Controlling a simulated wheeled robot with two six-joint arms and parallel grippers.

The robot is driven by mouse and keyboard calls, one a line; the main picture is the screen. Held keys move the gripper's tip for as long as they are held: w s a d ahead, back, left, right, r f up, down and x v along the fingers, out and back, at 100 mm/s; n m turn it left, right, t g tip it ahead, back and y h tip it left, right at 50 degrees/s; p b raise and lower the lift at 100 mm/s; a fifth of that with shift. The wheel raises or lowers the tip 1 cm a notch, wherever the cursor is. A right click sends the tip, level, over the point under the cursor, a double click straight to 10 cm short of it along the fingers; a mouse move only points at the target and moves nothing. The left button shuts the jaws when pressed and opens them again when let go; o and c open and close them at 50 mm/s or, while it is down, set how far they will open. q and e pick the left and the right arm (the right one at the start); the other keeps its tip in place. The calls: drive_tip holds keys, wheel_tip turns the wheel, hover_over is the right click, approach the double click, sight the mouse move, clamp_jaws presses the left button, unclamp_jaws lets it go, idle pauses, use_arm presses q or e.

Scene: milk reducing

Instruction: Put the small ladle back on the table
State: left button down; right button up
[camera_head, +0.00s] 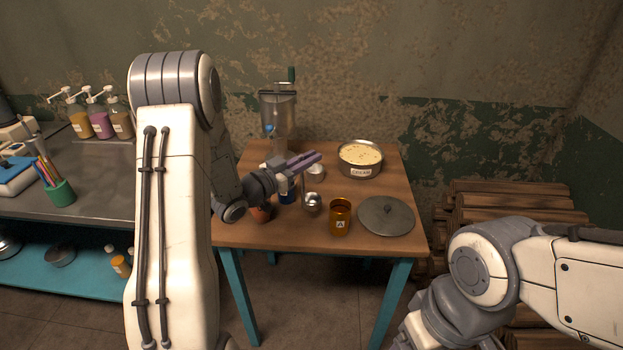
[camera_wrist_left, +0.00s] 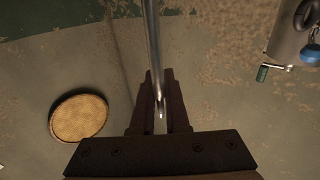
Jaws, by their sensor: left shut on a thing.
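The small ladle (camera_head: 312,203) has a shiny metal bowl and a thin upright handle. My left gripper (camera_head: 304,160) is above the wooden table (camera_head: 345,172) and shut on the ladle's handle. In the left wrist view the handle (camera_wrist_left: 153,45) runs between the two fingers of the gripper (camera_wrist_left: 160,85). The bowl hangs low, left of the amber jar; I cannot tell whether it touches the tabletop. My right arm shows at the lower right, with its gripper out of frame.
The amber jar (camera_head: 340,217), grey lid (camera_head: 386,215) and round cream pan (camera_head: 360,158) stand on the right of the table. A metal separator (camera_head: 279,120) stands at the back.

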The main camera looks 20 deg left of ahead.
sight(301, 178)
use_arm(q)
wheel_tip(301, 178, down, 4)
drive_tip(key=shift+f, duration=0.25)
drive_tip(key=c, duration=0.9)
unclamp_jaws()
drive_tip(key=shift+s+a, duration=0.2)
drive_tip(key=shift+s, duration=0.1)
drive_tip(key=b+v, duration=0.2)
drive_tip(key=v, duration=0.9)
drive_tip(key=shift+s, duration=0.2)
